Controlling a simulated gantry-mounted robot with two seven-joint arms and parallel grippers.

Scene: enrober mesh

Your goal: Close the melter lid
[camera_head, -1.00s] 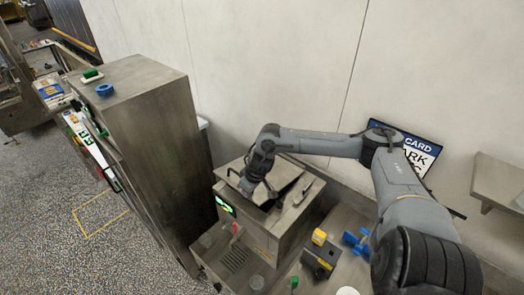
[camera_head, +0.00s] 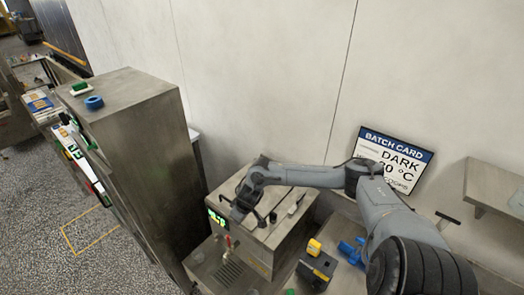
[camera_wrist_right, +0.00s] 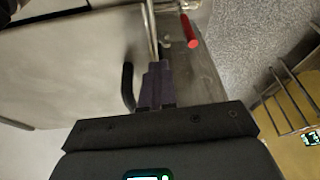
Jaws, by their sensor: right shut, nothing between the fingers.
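The melter (camera_head: 256,260) is a grey metal box with a green display, beside a tall metal cabinet. Its lid (camera_head: 277,203) lies about flat on top; my arm hides part of it, and I cannot tell if it is fully seated. My right gripper (camera_head: 238,216) is at the lid's front-left edge, pointing down, shut and empty. In the right wrist view, the shut fingers (camera_wrist_right: 156,75) are over the edge of the lid plate (camera_wrist_right: 70,65), beside a dark curved handle (camera_wrist_right: 128,85). Contact is unclear. My left gripper is not in view.
A tap with a red handle (camera_head: 228,240) is on the melter's front. A black and yellow device (camera_head: 317,265) and a blue part (camera_head: 352,250) lie to the right. The tall cabinet (camera_head: 140,150) stands close on the left; a batch card (camera_head: 393,160) leans on the wall.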

